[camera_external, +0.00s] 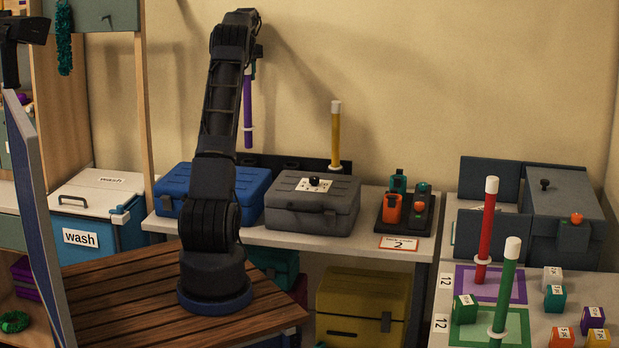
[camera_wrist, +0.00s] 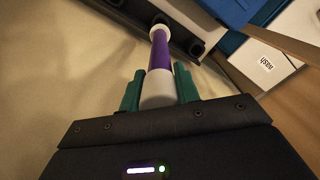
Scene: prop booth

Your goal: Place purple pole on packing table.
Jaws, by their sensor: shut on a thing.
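The purple pole (camera_external: 248,108) hangs upright at the back wall, above the dark rack (camera_external: 283,163). My gripper (camera_external: 251,68) is shut on its upper end, largely hidden by my arm. In the wrist view the pole (camera_wrist: 160,55) stands out between the teal fingers of my gripper (camera_wrist: 160,84), with its white ring at the far end and the rack (camera_wrist: 182,28) beyond. A white-topped table (camera_external: 530,305) at the right carries a purple mat (camera_external: 520,290) and a green mat (camera_external: 463,335); no label naming it the packing table is legible.
A red pole (camera_external: 487,225) stands on the purple mat and a green pole (camera_external: 506,290) on the green mat. A yellow pole (camera_external: 335,140) stands in the rack. Blue (camera_external: 255,190) and grey (camera_external: 320,208) cases sit before it. Several small cubes crowd the right table's front right.

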